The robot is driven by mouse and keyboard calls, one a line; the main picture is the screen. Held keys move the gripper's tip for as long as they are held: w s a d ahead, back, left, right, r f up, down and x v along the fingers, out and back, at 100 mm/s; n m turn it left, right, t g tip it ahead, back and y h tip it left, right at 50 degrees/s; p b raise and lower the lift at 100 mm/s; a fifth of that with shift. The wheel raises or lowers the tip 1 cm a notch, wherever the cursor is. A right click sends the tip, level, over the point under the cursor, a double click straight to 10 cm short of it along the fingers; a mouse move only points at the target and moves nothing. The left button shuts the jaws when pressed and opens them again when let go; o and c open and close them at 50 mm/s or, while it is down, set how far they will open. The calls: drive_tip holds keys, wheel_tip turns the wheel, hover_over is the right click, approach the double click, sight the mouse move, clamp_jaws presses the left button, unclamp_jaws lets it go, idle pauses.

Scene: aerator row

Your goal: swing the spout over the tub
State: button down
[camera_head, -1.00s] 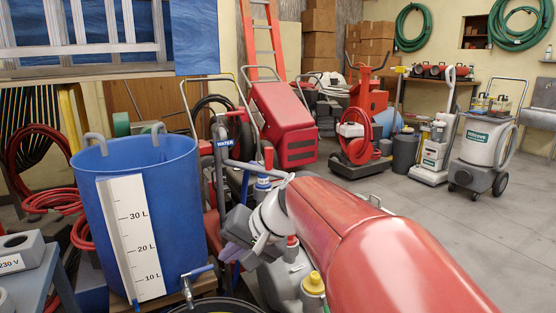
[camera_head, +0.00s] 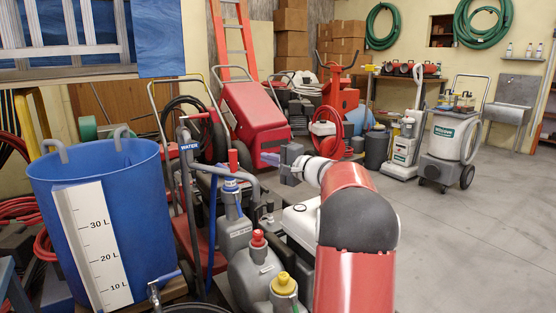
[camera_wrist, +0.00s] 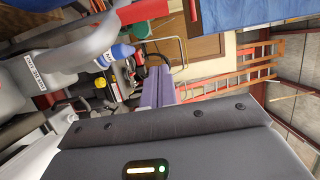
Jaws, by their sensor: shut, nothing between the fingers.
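The blue tub (camera_head: 140,215) stands upright at the left of the head view, with a white litre scale on its front. The grey spout (camera_head: 212,168) runs to the right from a grey upright pipe (camera_head: 188,200) marked WATER, away from the tub's opening. A red upright piece (camera_head: 233,160) shows at the spout. My gripper (camera_head: 265,158) has its purple fingers shut and empty, right of the red piece in the picture. Contact with the spout is not visible. The fingers show together in the wrist view (camera_wrist: 158,88). Which part there is the spout is unclear.
Grey canisters with a blue cap (camera_head: 230,184), a red cap (camera_head: 258,238) and a yellow cap (camera_head: 284,284) stand below the spout and my arm. A red cart (camera_head: 255,108) is behind. Open floor (camera_head: 465,240) lies to the right.

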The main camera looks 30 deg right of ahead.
drive_tip(key=w+a, duration=0.3)
drive_tip(key=a, duration=0.2)
drive_tip(key=shift+w+a+p, duration=0.2)
drive_tip(key=shift+a+p, duration=0.05)
drive_tip(key=shift+p, duration=0.2)
